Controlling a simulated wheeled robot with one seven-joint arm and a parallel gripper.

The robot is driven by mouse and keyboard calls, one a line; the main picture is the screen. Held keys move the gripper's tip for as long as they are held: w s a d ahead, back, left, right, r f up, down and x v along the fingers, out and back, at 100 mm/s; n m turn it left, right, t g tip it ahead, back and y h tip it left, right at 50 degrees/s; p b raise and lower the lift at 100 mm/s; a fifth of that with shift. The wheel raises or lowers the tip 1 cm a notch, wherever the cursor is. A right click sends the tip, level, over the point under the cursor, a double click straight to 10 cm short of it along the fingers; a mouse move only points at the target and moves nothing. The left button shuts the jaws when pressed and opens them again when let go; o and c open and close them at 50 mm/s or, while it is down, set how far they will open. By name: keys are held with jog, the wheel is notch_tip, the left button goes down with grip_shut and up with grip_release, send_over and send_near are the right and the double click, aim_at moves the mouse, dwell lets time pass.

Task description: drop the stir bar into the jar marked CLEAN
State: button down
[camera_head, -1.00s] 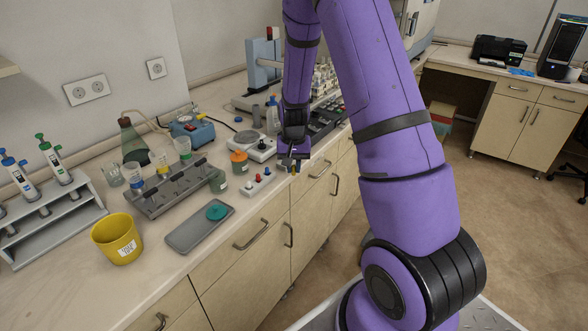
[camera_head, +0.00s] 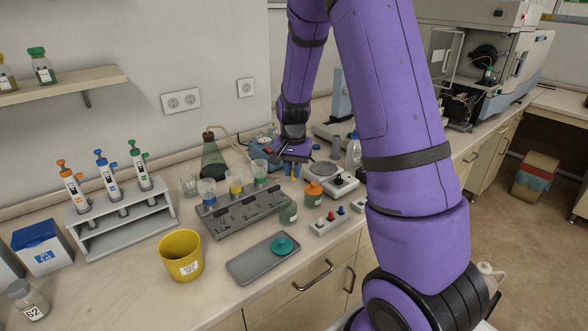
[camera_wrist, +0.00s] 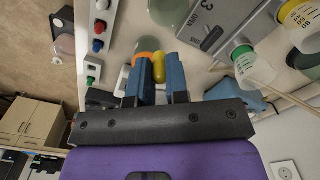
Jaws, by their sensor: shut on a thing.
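My gripper (camera_head: 291,170) is shut on a yellow stir bar (camera_wrist: 159,68), which shows between the blue fingertips in the wrist view. The gripper is above the bench, behind the jars in the head view. A jar with an orange lid (camera_head: 313,190) stands just in front and to the right; its orange top (camera_wrist: 148,44) is partly hidden by the fingers in the wrist view. A teal lid (camera_head: 282,245) lies on a grey tray (camera_head: 250,268). I cannot read the jar labels.
A holder rack (camera_head: 225,218) and several beakers stand left of the jars. A switch box (camera_head: 328,222) and a stirrer plate (camera_head: 343,187) are to the right. A yellow bucket (camera_head: 181,262) stands front left. A flask (camera_head: 212,160) is at the back.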

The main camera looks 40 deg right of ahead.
aim_at(293, 180)
jog(key=shift+f, duration=2.45)
jog(key=c, duration=1)
grip_release()
jog(key=shift+c, duration=0.2)
notch_tip(293, 180, up, 11)
jog(key=shift+f, duration=0.1)
